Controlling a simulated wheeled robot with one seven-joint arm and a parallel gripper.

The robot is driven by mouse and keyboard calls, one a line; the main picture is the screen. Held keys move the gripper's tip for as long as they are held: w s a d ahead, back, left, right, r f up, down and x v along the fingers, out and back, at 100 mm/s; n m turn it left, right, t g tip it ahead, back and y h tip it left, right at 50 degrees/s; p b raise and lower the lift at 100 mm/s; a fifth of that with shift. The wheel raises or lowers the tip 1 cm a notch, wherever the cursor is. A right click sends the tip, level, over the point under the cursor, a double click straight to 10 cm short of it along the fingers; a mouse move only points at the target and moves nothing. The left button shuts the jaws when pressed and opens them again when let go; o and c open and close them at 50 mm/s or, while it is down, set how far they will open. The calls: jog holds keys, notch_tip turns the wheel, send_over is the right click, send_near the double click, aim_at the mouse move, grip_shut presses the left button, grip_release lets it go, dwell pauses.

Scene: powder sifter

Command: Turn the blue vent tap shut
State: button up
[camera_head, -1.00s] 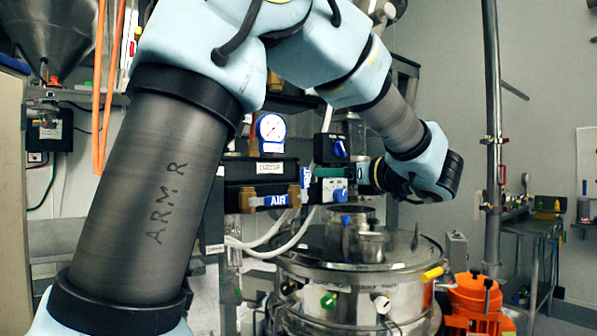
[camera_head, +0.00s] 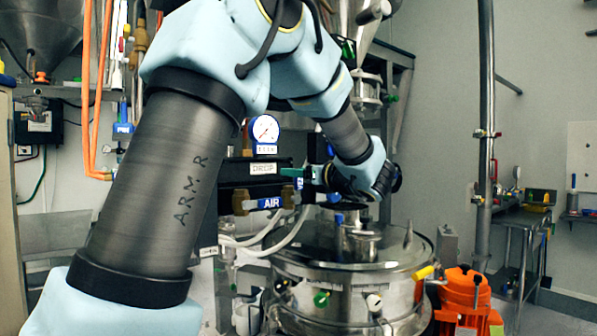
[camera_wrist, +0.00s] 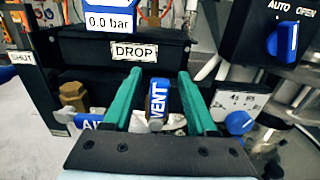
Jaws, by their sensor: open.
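The blue vent tap (camera_wrist: 158,105) has a flat lever marked VENT and stands upright in the wrist view, below the black box labelled DROP. My gripper (camera_wrist: 158,76) is open, with one green finger on each side of the vent lever. Whether either finger touches the lever I cannot tell. In the head view my gripper (camera_head: 291,173) reaches in from the right to the front of the black box. The vent tap is mostly hidden there behind the green fingers.
A blue AIR tap (camera_wrist: 90,122) with a brass fitting sits just left of my fingers. A black AUTO/OPEN switch box (camera_wrist: 268,40) is at the upper right. A pressure gauge (camera_head: 264,129) stands above the box. The steel sifter lid (camera_head: 350,255) lies below my wrist.

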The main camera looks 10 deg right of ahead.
grip_shut()
dwell(0.3)
dwell(1.1)
